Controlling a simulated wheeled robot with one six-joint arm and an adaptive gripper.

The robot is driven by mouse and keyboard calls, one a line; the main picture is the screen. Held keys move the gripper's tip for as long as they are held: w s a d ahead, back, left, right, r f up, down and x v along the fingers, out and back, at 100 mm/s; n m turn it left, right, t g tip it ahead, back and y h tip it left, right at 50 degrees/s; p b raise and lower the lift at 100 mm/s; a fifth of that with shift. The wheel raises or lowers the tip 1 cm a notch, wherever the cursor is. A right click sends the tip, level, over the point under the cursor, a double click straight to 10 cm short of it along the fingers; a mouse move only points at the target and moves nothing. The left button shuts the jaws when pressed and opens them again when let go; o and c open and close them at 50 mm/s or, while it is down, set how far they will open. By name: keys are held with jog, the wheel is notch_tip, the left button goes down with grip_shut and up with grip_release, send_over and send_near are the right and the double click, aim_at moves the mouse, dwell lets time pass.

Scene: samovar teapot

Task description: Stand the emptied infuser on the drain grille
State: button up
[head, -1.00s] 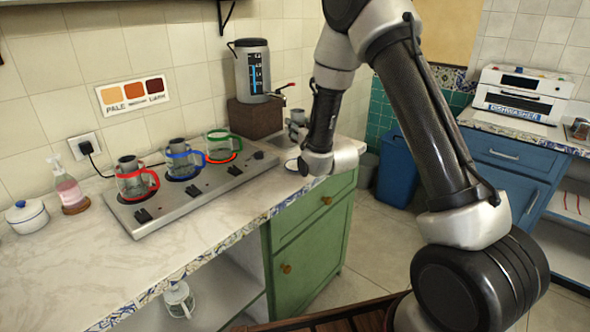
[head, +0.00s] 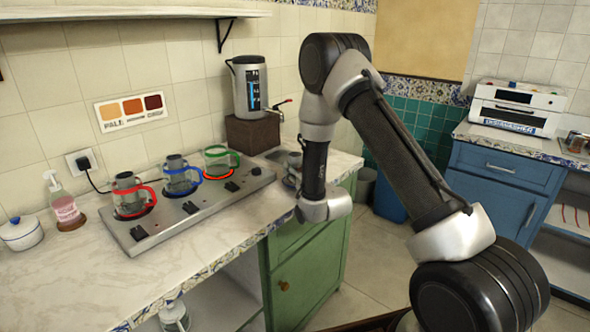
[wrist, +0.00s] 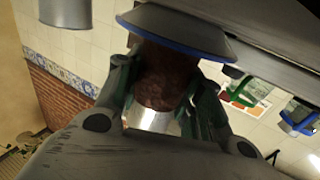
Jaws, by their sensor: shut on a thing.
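In the wrist view, my gripper (wrist: 160,88) is shut around a dark brown cylinder with a silver band, seemingly the infuser (wrist: 158,75). A dark disc with a blue rim (wrist: 180,28) sits against its end; I cannot tell whether it is part of it. The wrist picture is upside down. In the head view, my gripper (head: 293,168) is mostly hidden behind my arm, over the counter's right end. The drain grille cannot be made out there.
Red-handled (head: 130,196), blue-handled (head: 180,175) and green-handled (head: 217,161) glass pots stand on a steel hob (head: 200,208). The samovar (head: 250,86) stands on a brown block behind. A soap bottle (head: 64,203) and white lidded pot (head: 21,234) are at left. The front counter (head: 230,236) is clear.

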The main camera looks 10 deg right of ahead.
jog(key=shift+f, duration=0.1)
jog(key=o, duration=1)
jog(key=shift+f, duration=0.1)
